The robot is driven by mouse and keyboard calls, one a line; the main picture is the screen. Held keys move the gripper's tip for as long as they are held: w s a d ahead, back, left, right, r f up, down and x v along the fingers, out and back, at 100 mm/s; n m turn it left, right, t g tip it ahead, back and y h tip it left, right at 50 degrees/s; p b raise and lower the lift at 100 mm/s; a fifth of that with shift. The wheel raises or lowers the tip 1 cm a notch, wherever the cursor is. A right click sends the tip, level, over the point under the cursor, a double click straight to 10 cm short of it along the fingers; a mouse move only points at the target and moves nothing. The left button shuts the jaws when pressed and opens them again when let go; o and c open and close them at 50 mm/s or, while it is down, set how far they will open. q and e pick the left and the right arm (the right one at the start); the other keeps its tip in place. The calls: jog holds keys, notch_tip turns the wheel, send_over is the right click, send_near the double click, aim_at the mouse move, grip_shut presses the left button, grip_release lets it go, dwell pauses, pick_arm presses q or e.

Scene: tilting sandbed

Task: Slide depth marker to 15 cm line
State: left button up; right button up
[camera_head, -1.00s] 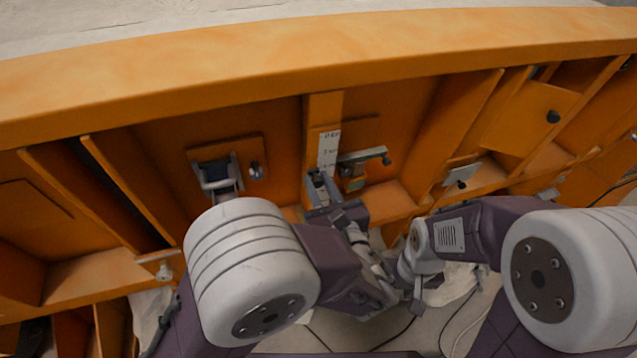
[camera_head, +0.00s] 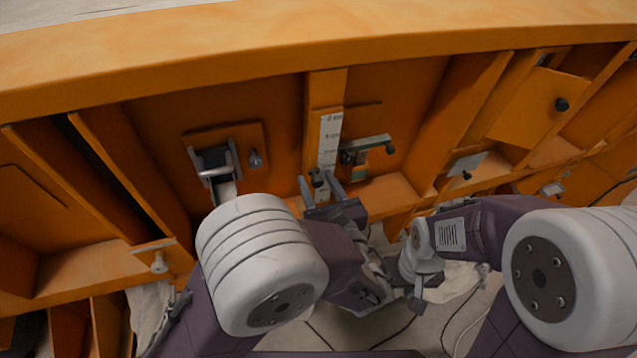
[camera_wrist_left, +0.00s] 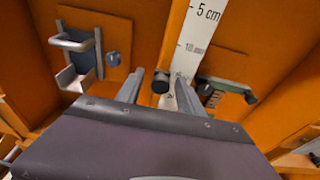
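A white depth scale (camera_head: 330,140) runs down an orange post; its 5 cm and 10 cm marks are readable in the left wrist view (camera_wrist_left: 196,30). A black round knob (camera_head: 317,178), apparently the depth marker's, stands low on the scale, below the 10 cm mark; it also shows in the left wrist view (camera_wrist_left: 161,81). The lines beside it are hidden or too small to read. My left gripper (camera_head: 320,186) is open, with its fingers on either side of the knob. The knob looks nearer the right finger; contact is unclear. My right gripper's fingers cannot be made out.
A metal latch bracket (camera_head: 215,165) with a small knob (camera_head: 256,159) is left of the post. A grey-green bar with a black knob (camera_head: 368,145) juts out close to the right of the scale. Orange ribs and a ledge surround the post.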

pick_arm(q)
jog(key=b+v, duration=0.1)
jog(key=v, duration=0.8)
jog(key=shift+b, duration=0.3)
jog(key=shift+r, duration=0.1)
